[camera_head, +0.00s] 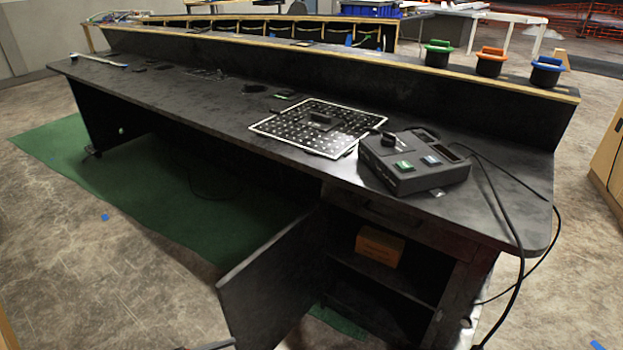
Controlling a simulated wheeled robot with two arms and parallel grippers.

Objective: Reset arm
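A dark control box (413,161) with a knob (388,140), a green button (404,166) and a pale button (431,161) sits at the right part of the black console desk (215,95). A black perforated panel (317,127) with a white rim lies left of it. The cabinet door (272,290) under the desk stands open, and an orange-brown box (380,246) is on the shelf inside. Neither gripper can be made out. A small grey piece shows at the bottom edge near the door, and I cannot tell what it is.
Green (438,53), orange (490,62) and blue (547,70) handled black pieces stand on the raised ledge. Black cables (515,270) hang over the desk's right end. A green mat (140,195) lies under the desk. The floor at the front left is mostly clear.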

